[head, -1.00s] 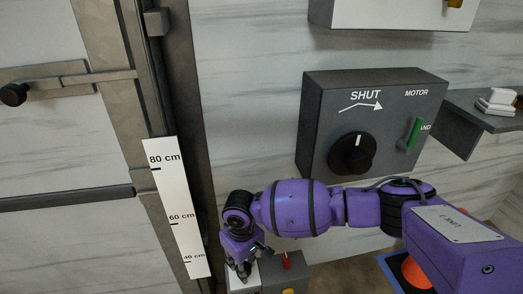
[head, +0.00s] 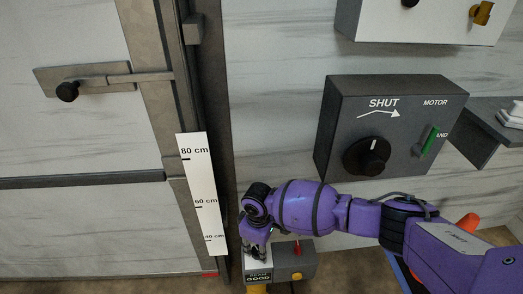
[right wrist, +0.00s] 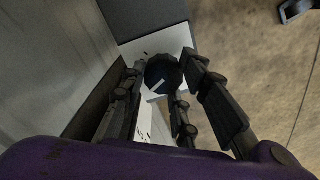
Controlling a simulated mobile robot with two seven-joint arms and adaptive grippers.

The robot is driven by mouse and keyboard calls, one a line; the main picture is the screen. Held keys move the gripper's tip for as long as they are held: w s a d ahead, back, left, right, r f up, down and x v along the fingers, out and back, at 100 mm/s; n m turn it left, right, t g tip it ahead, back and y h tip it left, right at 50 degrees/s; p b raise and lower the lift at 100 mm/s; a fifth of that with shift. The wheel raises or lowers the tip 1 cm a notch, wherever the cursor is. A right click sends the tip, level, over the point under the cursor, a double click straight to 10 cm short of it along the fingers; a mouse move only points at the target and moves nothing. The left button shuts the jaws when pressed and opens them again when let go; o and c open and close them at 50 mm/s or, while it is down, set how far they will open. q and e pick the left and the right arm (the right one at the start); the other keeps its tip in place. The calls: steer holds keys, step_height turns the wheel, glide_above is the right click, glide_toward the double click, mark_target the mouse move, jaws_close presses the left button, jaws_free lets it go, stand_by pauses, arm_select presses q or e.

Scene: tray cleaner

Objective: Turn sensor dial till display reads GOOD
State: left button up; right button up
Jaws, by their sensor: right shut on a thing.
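The sensor box is low beside the door frame in the head view. Its dark display (head: 258,277) shows two lines of pale text, the lower one reading GOOD. The black round dial (right wrist: 162,75) with a pale pointer line sits on a white face in the right wrist view. My right gripper (head: 256,250) is over the box's top; in the right wrist view its fingers (right wrist: 161,66) are on both sides of the dial, closed on it. In the head view the gripper hides the dial. My left gripper is not in view.
A grey box with a red switch (head: 297,248) adjoins the sensor. A grey SHUT/MOTOR panel (head: 400,100) with a black knob (head: 367,156) and green lever (head: 430,141) is above my arm. A height scale (head: 199,180) lines the door frame. A shelf (head: 480,140) juts out right.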

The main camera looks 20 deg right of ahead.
steer(key=shift+w+d+r, duration=0.15)
steer(key=shift+w+d, duration=0.25)
steer(key=shift+d, duration=0.05)
steer(key=o, duration=1)
steer(key=shift+s+a, duration=0.15)
steer(key=shift+s, duration=0.05)
step_height(320, 180, up, 12)
steer(key=shift+f, duration=0.1)
